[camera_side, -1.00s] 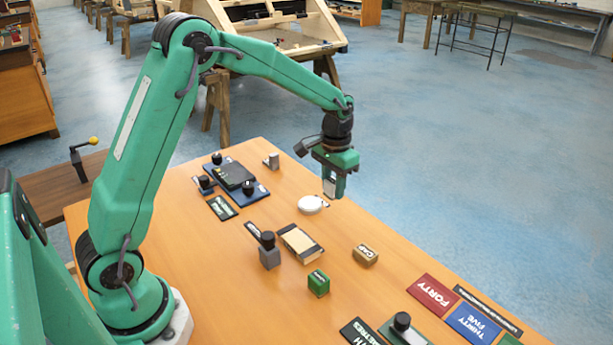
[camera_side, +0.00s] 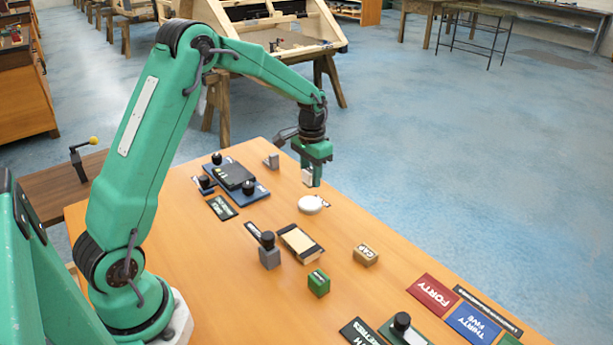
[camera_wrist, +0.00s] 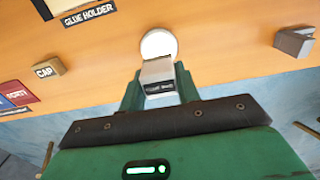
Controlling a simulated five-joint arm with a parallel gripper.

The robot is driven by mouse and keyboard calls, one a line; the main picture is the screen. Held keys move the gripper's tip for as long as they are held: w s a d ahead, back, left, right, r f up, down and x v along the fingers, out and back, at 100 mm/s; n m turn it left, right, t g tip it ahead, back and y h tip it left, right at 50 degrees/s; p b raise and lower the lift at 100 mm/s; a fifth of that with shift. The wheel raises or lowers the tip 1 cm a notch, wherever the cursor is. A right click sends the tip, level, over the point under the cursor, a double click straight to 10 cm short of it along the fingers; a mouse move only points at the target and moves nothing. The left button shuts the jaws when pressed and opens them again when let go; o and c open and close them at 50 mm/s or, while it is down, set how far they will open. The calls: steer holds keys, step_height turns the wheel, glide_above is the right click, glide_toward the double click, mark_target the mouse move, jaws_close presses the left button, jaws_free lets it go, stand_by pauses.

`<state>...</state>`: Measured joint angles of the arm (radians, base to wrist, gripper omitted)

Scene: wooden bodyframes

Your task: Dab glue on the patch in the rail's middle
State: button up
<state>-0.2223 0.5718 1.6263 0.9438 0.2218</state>
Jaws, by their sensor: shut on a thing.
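My gripper (camera_side: 312,180) is shut on a small pale grey block with a dark label (camera_wrist: 158,78), whose print I cannot read. The held block also shows between the jaws in the side view (camera_side: 307,178). A white round disc (camera_side: 310,205) lies on the table just below the gripper; in the wrist view the disc (camera_wrist: 158,44) shows directly beyond the held block. I cannot tell whether the block touches it. A cream-topped dark tray (camera_side: 298,240) lies closer to my base, beside a "GLUE HOLDER" label (camera_wrist: 89,15). I cannot make out a rail or its patch for certain.
A tan "CAP" block (camera_side: 365,255), a green block (camera_side: 318,283) and a grey block with black top (camera_side: 269,252) stand on the table. A blue plate with black parts (camera_side: 238,182) and a small grey block (camera_side: 272,161) lie left. Coloured cards (camera_side: 432,293) lie right.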

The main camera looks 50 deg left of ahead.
mark_target(311, 202)
steer(key=shift+f, duration=2.5)
steer(key=shift+f, duration=0.65)
stand_by(0.9)
steer(key=shift+r, duration=3.6)
steer(key=shift+s+d+r, duration=0.1)
steer(key=shift+d+r, duration=0.25)
steer(key=s+d+r, duration=0.8)
steer(key=d+r, duration=0.1)
steer(key=d, duration=0.1)
steer(key=shift+s+d+r, duration=0.15)
steer(key=shift+d+r, duration=0.05)
steer(key=shift+r, duration=0.05)
steer(key=shift+f, duration=0.1)
